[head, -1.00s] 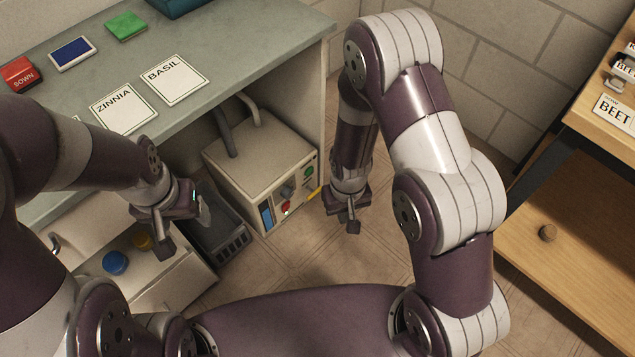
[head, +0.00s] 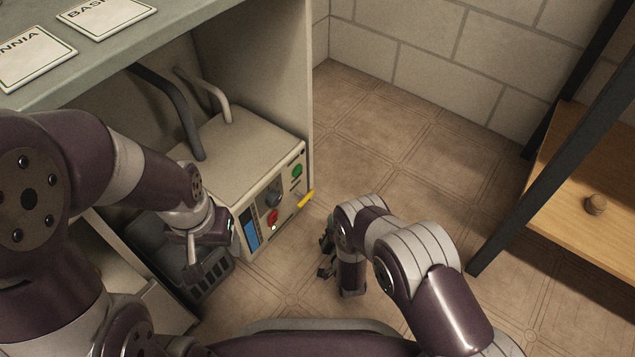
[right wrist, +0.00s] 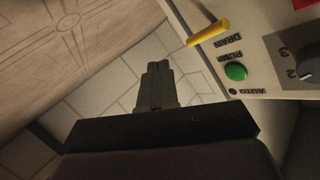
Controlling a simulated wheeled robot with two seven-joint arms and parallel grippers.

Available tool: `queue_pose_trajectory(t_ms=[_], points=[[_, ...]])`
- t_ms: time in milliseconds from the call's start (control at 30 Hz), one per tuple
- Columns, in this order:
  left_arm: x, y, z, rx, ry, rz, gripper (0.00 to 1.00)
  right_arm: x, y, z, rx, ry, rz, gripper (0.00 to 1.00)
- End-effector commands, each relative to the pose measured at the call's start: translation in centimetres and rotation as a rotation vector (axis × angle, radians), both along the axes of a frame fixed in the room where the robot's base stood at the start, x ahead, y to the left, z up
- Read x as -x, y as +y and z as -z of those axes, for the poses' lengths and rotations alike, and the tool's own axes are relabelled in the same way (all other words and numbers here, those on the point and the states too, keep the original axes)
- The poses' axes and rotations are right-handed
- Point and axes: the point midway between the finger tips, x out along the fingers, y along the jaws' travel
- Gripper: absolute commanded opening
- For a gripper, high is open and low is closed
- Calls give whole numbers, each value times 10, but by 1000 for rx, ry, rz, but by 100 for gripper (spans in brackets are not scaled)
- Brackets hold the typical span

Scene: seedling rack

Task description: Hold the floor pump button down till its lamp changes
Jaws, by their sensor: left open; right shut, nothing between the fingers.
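The floor pump (head: 240,150) is a beige box on the floor under the bench. In the right wrist view the green button (right wrist: 236,72) sits beside the word PUMP. I cannot tell which part is the lamp. My right gripper (head: 326,262) is low in front of the panel, apart from it; in the right wrist view it (right wrist: 156,75) is shut and empty. My left gripper (head: 210,248) is open beside the pump's left side.
The yellow lever (head: 305,199) sticks out from the panel near the button. A dark crate (head: 212,275) stands left of the pump. Hoses (head: 180,100) rise behind it. A wooden shelf unit (head: 570,205) stands at right. The tiled floor between is clear.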

Motion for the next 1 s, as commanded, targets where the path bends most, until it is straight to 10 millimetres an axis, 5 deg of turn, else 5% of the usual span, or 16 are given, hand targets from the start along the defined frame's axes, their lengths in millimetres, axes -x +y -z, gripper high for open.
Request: queue_pose_trajectory(t_ms=[100, 300, 767, 1000], points=[[-1, 0, -8, 0, -4, 0, 69, -19, 4, -48, -96, -191, 19, 0], [-1, 0, -7, 0, -3, 0, 69, -22, 4, -87, -199, -362, 24, 0], [-1, 0, -4, 0, -3, 0, 69, -24, 7, -90, -226, -377, 24, 0], [0, 0, 13, 0, -3, 0, 69, -41, 32, -86, -227, -378, 22, 0]])
